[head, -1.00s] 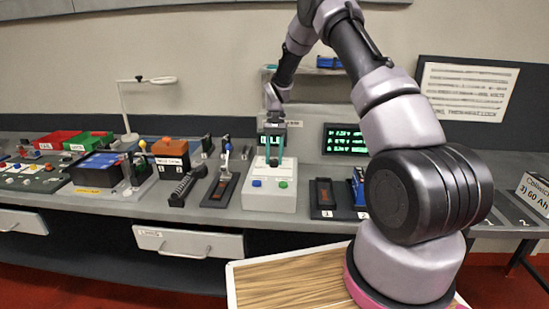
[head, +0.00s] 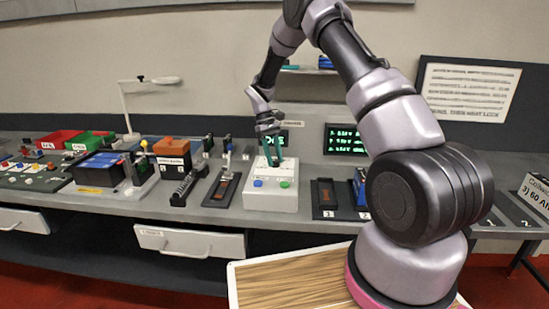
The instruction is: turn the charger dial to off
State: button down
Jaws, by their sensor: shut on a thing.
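The charger (head: 270,199) is a pale box on the bench with a blue button (head: 258,183) and a green button (head: 284,184) on its front part. My gripper (head: 274,163) is over the top of the charger, its teal fingers pointing down and tilted. The fingers are shut on the charger dial, which they hide, so its setting cannot be read. A small dark display with green characters stands behind the gripper, partly covered by it.
A black screen with green text (head: 345,140) stands right of the charger. A black tray (head: 325,198) is to the right, and a lever unit (head: 222,187) is close on the left. My arm fills the right side. Drawers (head: 187,242) are below the bench edge.

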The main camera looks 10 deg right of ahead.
jog(key=shift+n, duration=0.3)
jog(key=shift+c, duration=2.3)
grip_release()
jog(key=shift+r, duration=0.1)
jog(key=v, duration=1)
jog(key=shift+a+r, duration=0.2)
jog(key=shift+w+r, duration=0.1)
